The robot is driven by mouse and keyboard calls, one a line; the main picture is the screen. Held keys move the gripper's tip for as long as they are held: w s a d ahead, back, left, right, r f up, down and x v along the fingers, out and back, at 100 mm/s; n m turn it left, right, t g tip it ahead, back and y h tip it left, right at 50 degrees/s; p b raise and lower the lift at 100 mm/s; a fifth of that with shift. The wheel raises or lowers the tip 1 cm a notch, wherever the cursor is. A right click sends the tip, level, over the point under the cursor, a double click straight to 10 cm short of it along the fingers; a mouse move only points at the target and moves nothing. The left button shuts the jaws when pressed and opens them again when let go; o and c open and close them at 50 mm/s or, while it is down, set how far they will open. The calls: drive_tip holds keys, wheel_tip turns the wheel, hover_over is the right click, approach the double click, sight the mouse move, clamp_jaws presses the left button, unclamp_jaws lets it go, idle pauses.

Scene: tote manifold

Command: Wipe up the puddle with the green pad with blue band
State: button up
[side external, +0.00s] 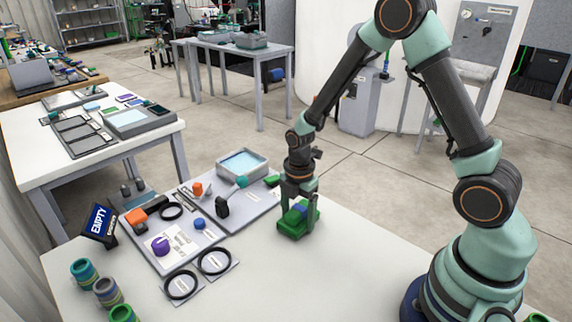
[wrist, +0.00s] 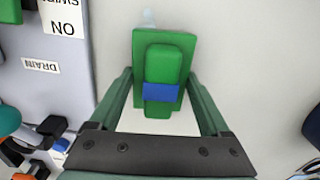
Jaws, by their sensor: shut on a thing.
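The green pad with a blue band (side external: 293,228) is at my gripper on the white table, and it looks to be on or very near the surface. In the wrist view the pad (wrist: 160,50) shows a flat green base, a raised green grip block and the blue band across it. My gripper (side external: 299,200) points down and is shut on the pad, with a finger on each side of the block.
A grey panel (side external: 232,215) with a clear blue-filled tray (side external: 243,163), knobs and valves lies left of the pad. Table to the pad's right is clear.

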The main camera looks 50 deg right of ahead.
sight(316, 226)
drive_tip(key=shift+s, duration=1.6)
drive_tip(key=shift+w+d, duration=0.1)
drive_tip(key=shift+w, duration=3.75)
drive_tip(key=shift+d, duration=1.2)
drive_tip(key=shift+s+d, duration=0.15)
drive_tip(key=shift+s, duration=3.9)
drive_tip(key=shift+w, duration=4)
wheel_tip(316, 226, up, 8)
drive_tip(key=shift+r, duration=0.1)
